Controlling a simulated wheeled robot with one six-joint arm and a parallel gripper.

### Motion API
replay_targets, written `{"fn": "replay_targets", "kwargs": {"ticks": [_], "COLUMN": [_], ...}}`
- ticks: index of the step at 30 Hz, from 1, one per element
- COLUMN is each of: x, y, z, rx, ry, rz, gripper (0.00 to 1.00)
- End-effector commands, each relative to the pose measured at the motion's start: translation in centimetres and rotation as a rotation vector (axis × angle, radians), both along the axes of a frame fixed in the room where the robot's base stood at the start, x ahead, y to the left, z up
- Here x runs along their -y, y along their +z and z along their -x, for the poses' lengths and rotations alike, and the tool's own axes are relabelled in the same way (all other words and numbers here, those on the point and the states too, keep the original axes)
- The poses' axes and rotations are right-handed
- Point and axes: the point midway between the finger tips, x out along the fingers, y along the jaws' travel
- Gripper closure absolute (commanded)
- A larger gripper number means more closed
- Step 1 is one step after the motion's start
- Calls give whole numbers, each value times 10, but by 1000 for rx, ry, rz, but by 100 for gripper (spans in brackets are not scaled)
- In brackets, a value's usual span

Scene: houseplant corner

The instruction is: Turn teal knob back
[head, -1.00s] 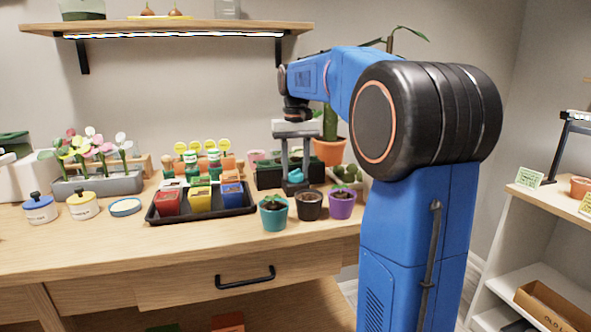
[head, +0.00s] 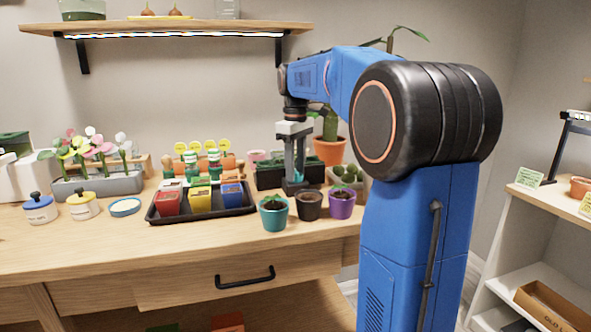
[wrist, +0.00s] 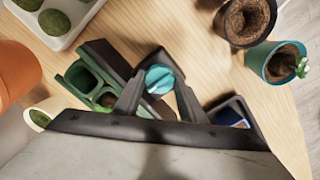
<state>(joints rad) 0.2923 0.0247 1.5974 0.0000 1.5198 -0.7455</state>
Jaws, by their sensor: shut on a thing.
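The teal knob (wrist: 162,79) is round, with a small white mark, and sits between the fingertips in the wrist view. My gripper (wrist: 160,72) is shut on it, one dark finger on each side. In the head view my gripper (head: 296,178) points straight down at the bench, behind the small pots. Teal (head: 299,163) shows between its fingers there, just above a dark base. The fingers partly hide the knob in the head view, and what lies under it is mostly hidden.
A teal pot (head: 273,214), a dark pot (head: 309,206) and a purple pot (head: 342,205) stand in front of my gripper. A black tray (head: 205,218) with coloured boxes is to the left. A terracotta pot (head: 330,151) stands behind. The front bench strip is clear.

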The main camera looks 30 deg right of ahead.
Motion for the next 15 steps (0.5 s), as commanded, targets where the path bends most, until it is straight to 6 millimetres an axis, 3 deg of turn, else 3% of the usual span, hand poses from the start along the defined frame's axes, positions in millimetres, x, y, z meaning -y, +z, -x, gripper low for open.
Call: {"fn": "replay_targets", "kwargs": {"ticks": [15], "x": [0], "y": [0], "z": [0], "rx": [1], "ry": [68], "rz": [0], "gripper": [86]}}
